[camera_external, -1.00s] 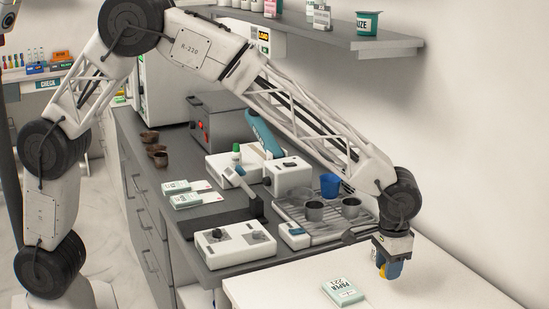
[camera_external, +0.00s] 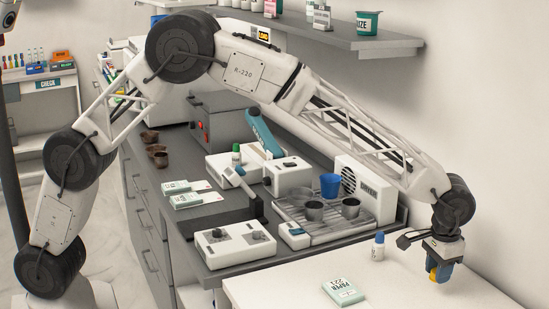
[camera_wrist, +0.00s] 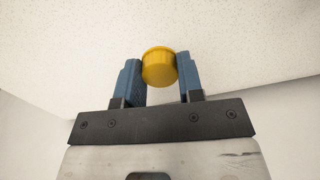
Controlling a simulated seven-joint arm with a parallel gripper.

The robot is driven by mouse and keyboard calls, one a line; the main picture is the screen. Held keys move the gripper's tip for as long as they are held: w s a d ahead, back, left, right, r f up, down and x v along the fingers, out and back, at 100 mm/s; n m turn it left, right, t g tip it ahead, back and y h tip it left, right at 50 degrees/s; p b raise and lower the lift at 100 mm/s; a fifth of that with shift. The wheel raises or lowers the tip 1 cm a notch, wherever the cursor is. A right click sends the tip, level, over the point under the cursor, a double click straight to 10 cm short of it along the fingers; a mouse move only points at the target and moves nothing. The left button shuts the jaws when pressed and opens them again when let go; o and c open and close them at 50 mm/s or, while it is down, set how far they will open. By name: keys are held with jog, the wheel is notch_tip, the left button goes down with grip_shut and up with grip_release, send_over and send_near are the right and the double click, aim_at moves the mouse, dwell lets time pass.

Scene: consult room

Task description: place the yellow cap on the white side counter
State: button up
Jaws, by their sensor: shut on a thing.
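My gripper (camera_external: 439,276) is over the right part of the white side counter (camera_external: 400,293). Its blue fingers are shut on the yellow cap (camera_external: 433,275). In the wrist view the yellow cap (camera_wrist: 159,67) sits between the two blue fingertips (camera_wrist: 160,75), with the speckled pale counter surface (camera_wrist: 70,60) beyond it. The cap is close to the counter top; I cannot tell whether it touches it.
A white bottle with a blue top (camera_external: 378,247) stands on the counter left of my gripper. A paper packet (camera_external: 343,291) lies nearer the front. A drip tray (camera_external: 320,228) with metal cups is on the grey bench. The wall is close behind.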

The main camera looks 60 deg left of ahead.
aim_at(445, 292)
jog(key=shift+w+d+f, duration=0.1)
jog(key=shift+w+d, duration=0.25)
jog(key=shift+w, duration=0.3)
jog(key=shift+w+d, duration=0.35)
jog(key=shift+w, duration=0.3)
jog(key=shift+f, duration=1.75)
jog(key=shift+f, duration=0.1)
jog(key=o, duration=0.9)
notch_tip(445, 292, up, 12)
jog(key=shift+r, duration=0.1)
